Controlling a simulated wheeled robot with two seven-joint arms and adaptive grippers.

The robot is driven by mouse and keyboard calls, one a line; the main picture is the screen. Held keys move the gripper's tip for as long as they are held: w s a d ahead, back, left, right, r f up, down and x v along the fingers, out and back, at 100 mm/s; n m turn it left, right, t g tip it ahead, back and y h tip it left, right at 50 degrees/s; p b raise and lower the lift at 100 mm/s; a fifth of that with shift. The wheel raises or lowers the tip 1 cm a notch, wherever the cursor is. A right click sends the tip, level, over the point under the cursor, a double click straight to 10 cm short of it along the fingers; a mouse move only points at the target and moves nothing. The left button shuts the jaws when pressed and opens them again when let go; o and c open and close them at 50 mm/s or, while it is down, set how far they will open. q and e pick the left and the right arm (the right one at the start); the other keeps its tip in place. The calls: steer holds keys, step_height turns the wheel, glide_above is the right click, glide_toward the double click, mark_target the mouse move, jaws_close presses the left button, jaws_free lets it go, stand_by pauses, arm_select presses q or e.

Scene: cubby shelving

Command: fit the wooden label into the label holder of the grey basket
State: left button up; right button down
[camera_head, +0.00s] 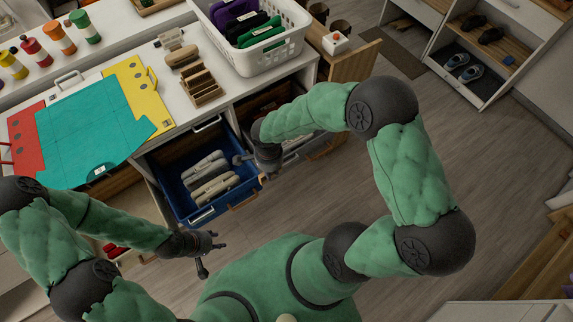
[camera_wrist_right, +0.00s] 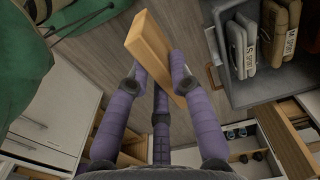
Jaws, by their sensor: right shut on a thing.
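The wooden label (camera_wrist_right: 155,48) is a light tan bar in the right wrist view. My right gripper (camera_wrist_right: 165,78) is shut on it, and the bar lies tilted between the purple fingers with its far end sticking out. In the head view my right gripper (camera_head: 258,162) is beside the open baskets; the label cannot be made out there. The grey basket (camera_head: 300,148) is partly hidden behind my right arm, and I cannot make out its label holder. In the wrist view a grey container (camera_wrist_right: 262,91) is at the upper right, apart from the label. My left gripper (camera_head: 208,255) looks open and empty.
A blue basket (camera_head: 182,205) with beige cases stands left of the grey basket. The worktop (camera_head: 205,118) above holds a teal sheet (camera_head: 90,140), a wooden rack (camera_head: 200,85) and a white basket (camera_head: 275,58). The wooden floor (camera_head: 335,215) is clear to the right.

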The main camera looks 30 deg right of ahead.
steer(key=m, duration=0.1)
steer(key=b, duration=0.5)
glide_above(287, 157)
steer(key=s+a, duration=0.1)
steer(key=s, duration=0.1)
step_height(287, 157, down, 10)
steer(key=shift+f, duration=0.15)
steer(key=shift+w+d+f+b, duration=0.15)
steer(key=shift+f+b, duration=0.55)
steer(key=shift+f, duration=1)
steer(key=shift+f, duration=0.2)
steer(key=c, duration=1.1)
jaws_free()
steer(key=shift+r, duration=0.1)
